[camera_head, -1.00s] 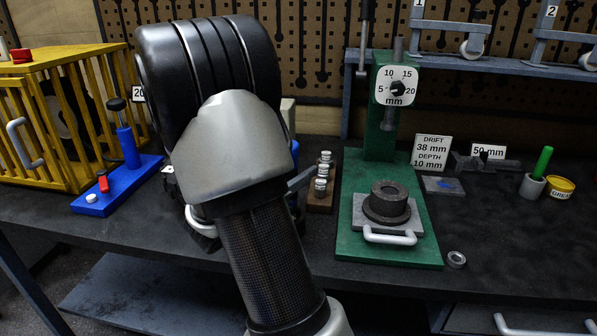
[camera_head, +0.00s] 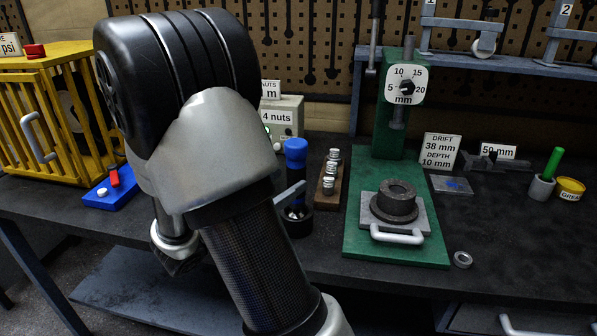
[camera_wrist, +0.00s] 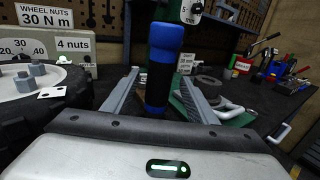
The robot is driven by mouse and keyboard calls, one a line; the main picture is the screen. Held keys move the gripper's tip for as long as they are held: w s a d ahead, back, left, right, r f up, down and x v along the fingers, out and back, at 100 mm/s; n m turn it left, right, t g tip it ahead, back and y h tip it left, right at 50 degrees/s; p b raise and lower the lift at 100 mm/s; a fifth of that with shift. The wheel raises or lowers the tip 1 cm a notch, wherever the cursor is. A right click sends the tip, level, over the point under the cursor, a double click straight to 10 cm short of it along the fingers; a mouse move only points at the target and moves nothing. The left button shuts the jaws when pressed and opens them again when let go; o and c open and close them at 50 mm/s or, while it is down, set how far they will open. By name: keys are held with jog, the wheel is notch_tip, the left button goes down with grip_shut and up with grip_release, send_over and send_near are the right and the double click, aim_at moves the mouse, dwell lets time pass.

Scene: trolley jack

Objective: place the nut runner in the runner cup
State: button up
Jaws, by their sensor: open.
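The nut runner, with a blue top and black body, stands upright on the bench in the head view (camera_head: 295,150) and in the wrist view (camera_wrist: 165,48). Its lower end appears to sit in a dark round cup (camera_head: 298,224), taken to be the runner cup. My gripper (camera_wrist: 159,76) is open, with one grey finger on each side of the runner and visible gaps between them in the wrist view. In the head view my arm hides most of the gripper; one finger shows by the runner's body.
A brown block with several sockets (camera_head: 330,180) stands right of the runner. The green press (camera_head: 362,240) is further right, with a loose ring (camera_head: 462,259) beside it. The "4 nuts" box (camera_head: 283,117) is behind. A wheel with nuts (camera_wrist: 40,82) lies left in the wrist view.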

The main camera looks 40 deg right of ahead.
jog(key=a, duration=0.3)
jog(key=shift+s+a, duration=0.15)
jog(key=shift+s, duration=0.15)
jog(key=s+a+f+m+g+y, duration=0.1)
jog(key=s+a+m+g+y, duration=0.1)
jog(key=s+m+y, duration=0.35)
jog(key=s+a+m+g+y, duration=0.1)
jog(key=s+m+g+y, duration=0.2)
jog(key=s+m, duration=0.45)
jog(key=a+r+m+t+y, duration=0.2)
jog(key=a+m+t+y, duration=0.1)
jog(key=a, duration=0.4)
jog(key=s+a+r+m+t+y, duration=0.1)
jog(key=a+r+m+t+y, duration=0.1)
jog(key=a+m+t+y, duration=0.2)
jog(key=a+y, duration=0.2)
jog(key=a, duration=0.2)
jog(key=shift+r, duration=0.3)
jog(key=shift+a, duration=0.1)
jog(key=shift+s, duration=0.1)
notch_tip(320, 180, up, 16)
jog(key=p, duration=1.6)
